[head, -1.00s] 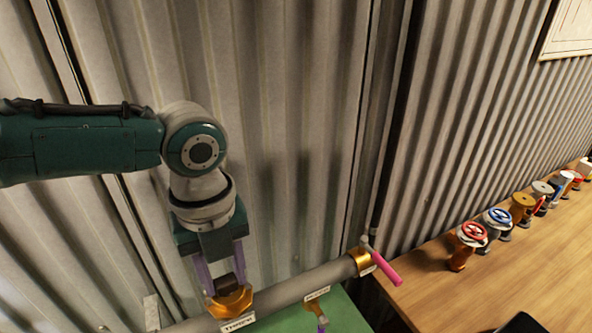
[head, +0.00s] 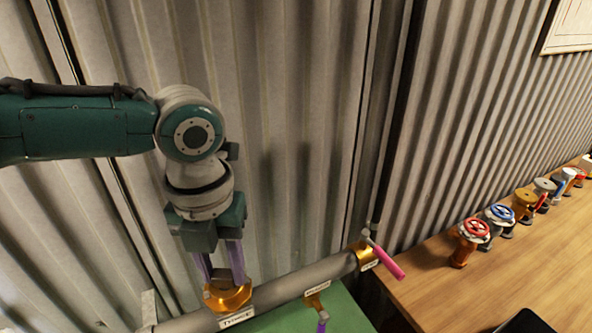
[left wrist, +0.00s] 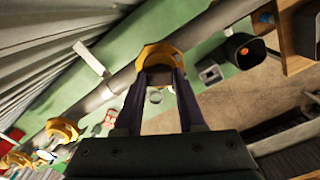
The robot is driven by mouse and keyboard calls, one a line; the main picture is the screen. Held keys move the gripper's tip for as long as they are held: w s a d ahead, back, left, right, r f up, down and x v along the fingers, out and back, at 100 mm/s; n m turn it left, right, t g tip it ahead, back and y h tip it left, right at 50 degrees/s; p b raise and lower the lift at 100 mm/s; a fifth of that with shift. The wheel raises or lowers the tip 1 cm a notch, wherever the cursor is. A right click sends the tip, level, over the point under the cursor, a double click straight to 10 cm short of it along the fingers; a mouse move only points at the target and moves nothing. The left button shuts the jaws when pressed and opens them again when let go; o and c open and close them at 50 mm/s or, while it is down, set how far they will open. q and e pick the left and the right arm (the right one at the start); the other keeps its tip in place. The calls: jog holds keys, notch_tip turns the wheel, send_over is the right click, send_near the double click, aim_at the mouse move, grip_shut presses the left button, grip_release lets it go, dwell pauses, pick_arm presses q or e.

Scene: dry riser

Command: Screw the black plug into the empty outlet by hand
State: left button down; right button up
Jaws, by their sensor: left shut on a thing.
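My left gripper (head: 224,281) points down at a brass outlet (head: 228,298) on the grey pipe, its purple fingers at the outlet's mouth. In the left wrist view, the fingers (left wrist: 159,74) are shut on a dark piece, the black plug (left wrist: 158,79), at the mouth of that outlet (left wrist: 160,50). The plug is mostly hidden by the fingers and the brass rim, so I cannot tell how deep it sits or whether its thread has caught. My right gripper is not in view.
The grey pipe (head: 285,286) runs over a green surface (head: 345,312), with label plates below its outlets. A pink-handled valve (head: 385,262) is at its right end. Several valves, one with a red wheel (head: 476,229), line the wooden bench (head: 480,275). A corrugated wall stands close behind.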

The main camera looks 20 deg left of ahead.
pick_arm(q)
jog(key=m+b, duration=0.1)
jog(key=m, duration=0.2)
jog(key=shift+f, duration=0.15)
jog(key=m, duration=0.2)
jog(key=shift+m+b, duration=0.3)
jog(key=shift+m, duration=0.1)
jog(key=shift+m+b, duration=0.3)
jog(key=shift+m, duration=0.3)
jog(key=shift+c, duration=2.1)
grip_release()
